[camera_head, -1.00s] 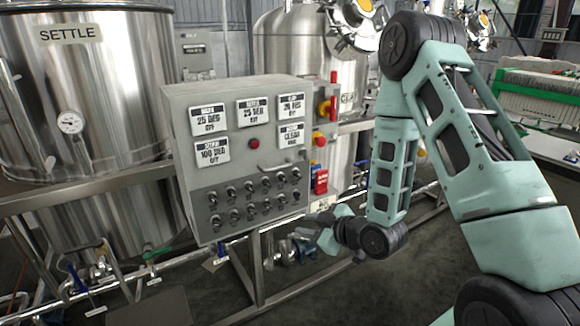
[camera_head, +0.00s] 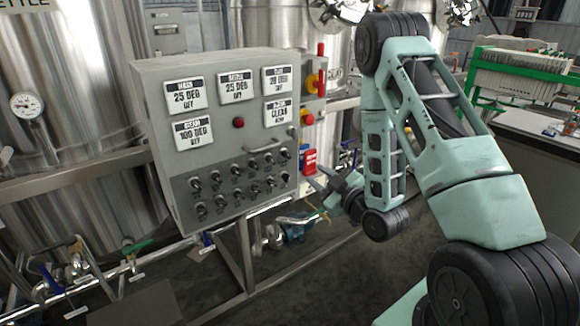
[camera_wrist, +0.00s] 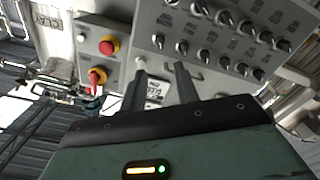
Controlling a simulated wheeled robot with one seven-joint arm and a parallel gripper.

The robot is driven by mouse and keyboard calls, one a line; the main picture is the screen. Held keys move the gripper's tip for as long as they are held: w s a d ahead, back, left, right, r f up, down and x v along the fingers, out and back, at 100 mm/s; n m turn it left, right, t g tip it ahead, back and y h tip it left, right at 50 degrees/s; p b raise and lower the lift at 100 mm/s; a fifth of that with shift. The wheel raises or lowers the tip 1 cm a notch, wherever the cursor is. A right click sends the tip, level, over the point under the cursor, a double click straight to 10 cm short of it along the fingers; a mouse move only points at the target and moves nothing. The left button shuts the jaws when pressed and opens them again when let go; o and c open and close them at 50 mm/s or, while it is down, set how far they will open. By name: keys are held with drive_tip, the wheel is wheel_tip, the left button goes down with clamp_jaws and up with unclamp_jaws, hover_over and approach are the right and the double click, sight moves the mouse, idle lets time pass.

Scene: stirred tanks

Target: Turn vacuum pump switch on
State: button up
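The grey control box (camera_head: 200,140) stands in front of the tanks, with two rows of black rotary switches (camera_head: 238,186) on its lower dark panel. The switches also show across the top right of the tilted wrist view (camera_wrist: 215,35). Their labels are too small to read, so I cannot tell which one is the vacuum pump switch. My gripper (camera_head: 318,178) is just right of the panel's lower right edge, apart from the switches. In the wrist view its two dark fingers (camera_wrist: 161,78) stand apart with nothing between them.
A red button (camera_head: 238,123) and a handle (camera_head: 270,144) are on the box. A side box carries a yellow-red switch (camera_head: 313,84) and a red emergency button (camera_head: 306,118). Pipes with valves (camera_head: 130,248) run below. A steel tank (camera_head: 60,110) stands at left. Floor at centre is clear.

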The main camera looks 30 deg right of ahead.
sight(289, 156)
drive_tip(key=w+b, duration=0.2)
drive_tip(key=w, duration=0.2)
drive_tip(key=w+b, duration=0.3)
drive_tip(key=w, duration=0.1)
drive_tip(key=w+b, duration=0.2)
drive_tip(key=w, duration=0.2)
drive_tip(key=shift+a+b, duration=0.25)
drive_tip(key=shift+b, duration=0.05)
drive_tip(key=shift+w, duration=0.65)
clamp_jaws()
